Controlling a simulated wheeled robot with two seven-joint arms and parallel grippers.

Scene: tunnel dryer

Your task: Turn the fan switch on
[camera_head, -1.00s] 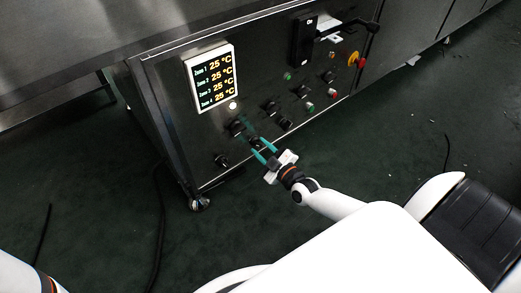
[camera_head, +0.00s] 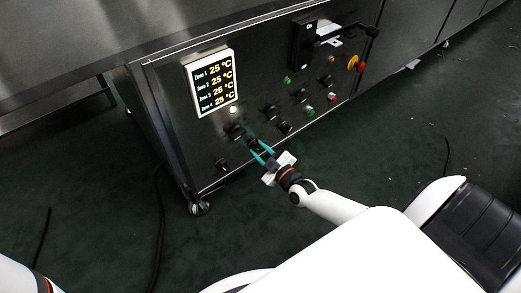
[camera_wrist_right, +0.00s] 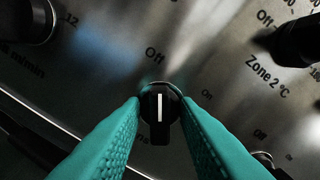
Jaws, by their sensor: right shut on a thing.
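The fan switch, a small black rotary knob with a white line (camera_wrist_right: 160,130), sits on the metal control panel in the right wrist view. "Off" is printed above it and "On" to its upper right. Its white line stands upright in that view, toward "Off". In the head view the right gripper (camera_head: 256,146) is at the lower part of the panel, hiding most of the knob. My left gripper is out of view.
Other black knobs (camera_head: 222,165) surround the gripper closely on the panel. Above is a display (camera_head: 211,84) reading 25 °C for several zones. A red emergency button (camera_head: 360,66) and a black handle (camera_head: 303,42) are farther right. Dark floor lies in front.

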